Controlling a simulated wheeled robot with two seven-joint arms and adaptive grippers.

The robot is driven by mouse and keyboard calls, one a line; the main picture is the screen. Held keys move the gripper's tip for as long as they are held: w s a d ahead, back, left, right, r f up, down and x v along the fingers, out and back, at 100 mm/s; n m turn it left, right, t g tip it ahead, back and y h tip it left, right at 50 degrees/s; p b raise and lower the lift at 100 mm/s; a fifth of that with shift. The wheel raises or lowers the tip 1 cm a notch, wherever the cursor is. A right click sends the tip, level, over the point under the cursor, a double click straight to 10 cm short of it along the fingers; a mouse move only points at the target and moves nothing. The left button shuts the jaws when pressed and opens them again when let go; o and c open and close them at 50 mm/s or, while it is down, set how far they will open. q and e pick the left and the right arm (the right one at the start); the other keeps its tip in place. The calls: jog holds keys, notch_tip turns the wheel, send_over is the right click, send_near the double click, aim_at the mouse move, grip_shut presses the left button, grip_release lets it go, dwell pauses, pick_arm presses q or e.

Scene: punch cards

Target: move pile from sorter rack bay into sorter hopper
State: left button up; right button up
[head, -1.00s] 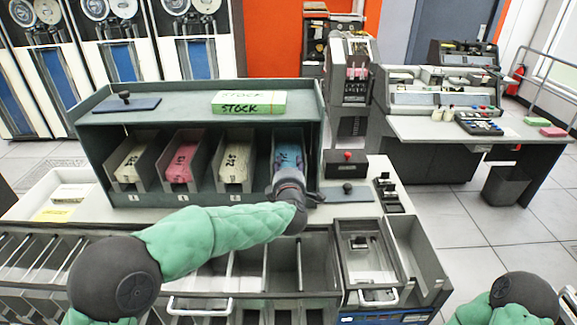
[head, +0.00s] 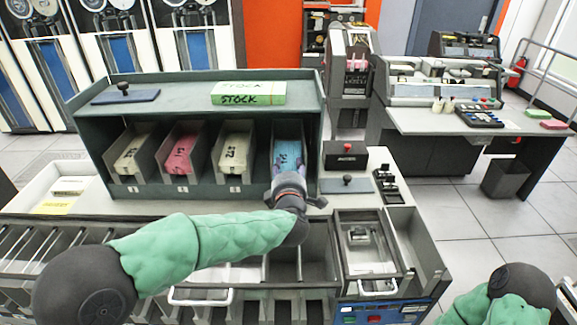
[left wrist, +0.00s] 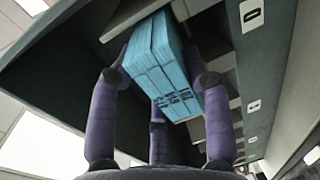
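The blue card pile (head: 287,152) is at the right-hand bay of the dark green rack (head: 97,150). My left gripper (head: 288,178) is at the front of that bay. In the left wrist view, the left gripper (left wrist: 160,80) has its purple fingers closed around the blue pile (left wrist: 165,65), seemingly touching both sides. The pile is tilted there, and its far end is partly hidden. A grey open tray with a metal block in it, seemingly the sorter hopper (head: 368,262), is right of my left forearm. My right gripper is out of frame.
Other bays hold cream (head: 132,152), pink (head: 184,152) and pale (head: 236,152) piles. A STOCK box (head: 248,93) lies on the rack top. A black box with a red button (head: 346,156) stands right of the rack. Slotted pockets run along the front.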

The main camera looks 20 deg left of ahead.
pick_arm(q)
jog(key=shift+s+d, duration=0.15)
jog(key=shift+s, duration=0.55)
jog(key=shift+t+b, duration=0.3)
jog(key=shift+b, duration=0.7)
grip_shut()
jog(key=shift+r, duration=0.2)
